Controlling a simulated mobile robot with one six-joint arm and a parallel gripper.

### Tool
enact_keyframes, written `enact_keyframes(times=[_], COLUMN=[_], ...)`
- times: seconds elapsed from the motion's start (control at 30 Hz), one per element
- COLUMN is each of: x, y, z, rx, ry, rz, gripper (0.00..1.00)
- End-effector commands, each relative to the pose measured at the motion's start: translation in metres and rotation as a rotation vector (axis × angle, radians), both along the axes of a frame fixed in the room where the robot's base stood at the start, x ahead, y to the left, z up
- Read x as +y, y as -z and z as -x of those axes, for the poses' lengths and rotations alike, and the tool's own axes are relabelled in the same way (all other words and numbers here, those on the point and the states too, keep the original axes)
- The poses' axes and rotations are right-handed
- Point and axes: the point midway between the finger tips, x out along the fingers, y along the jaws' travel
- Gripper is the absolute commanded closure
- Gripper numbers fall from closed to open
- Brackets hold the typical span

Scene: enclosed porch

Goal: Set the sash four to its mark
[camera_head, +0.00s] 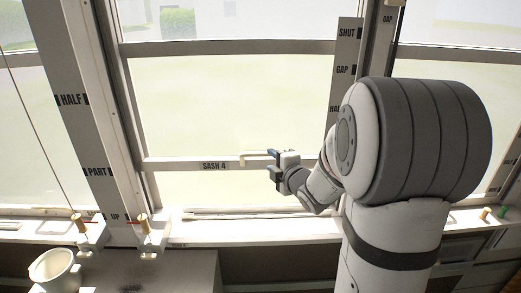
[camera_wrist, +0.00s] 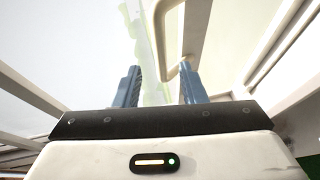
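Sash 4 (camera_head: 190,166) is a pale window sash with "SASH 4" lettered on its lower rail. The rail is raised above the sill. A cream bar handle (camera_head: 252,154) stands out from the rail; it also shows in the wrist view (camera_wrist: 160,18). My gripper (camera_head: 271,165) is at the handle's right end. In the wrist view its blue fingers (camera_wrist: 160,78) are apart, with the handle's bent end between their tips, nearer the right finger. I cannot tell whether they touch. The mark strip (camera_head: 346,52) right of the sash reads SHUT, GAP and HALF; my arm hides its lower part.
Another strip (camera_head: 72,100) at the left reads HALF, PART and UP. A cord (camera_head: 35,125) hangs at the far left. Pegged brackets (camera_head: 147,240) stand along the sill (camera_head: 260,229). A white pot (camera_head: 53,270) stands at the lower left.

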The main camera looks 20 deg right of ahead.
Motion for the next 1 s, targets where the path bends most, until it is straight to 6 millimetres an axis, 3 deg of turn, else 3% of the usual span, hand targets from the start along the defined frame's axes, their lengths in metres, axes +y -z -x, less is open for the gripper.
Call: enact_keyframes(times=[0.5, 0.93, 1.0], x=[0.012, 0.014, 0.014], y=[0.011, 0.014, 0.014], z=[-0.063, -0.072, -0.072], rx=[0.003, 0.002, 0.002], ry=[0.001, 0.001, 0.002], rz=[-0.004, -0.003, -0.004], gripper=[0.62, 0.62, 0.68])
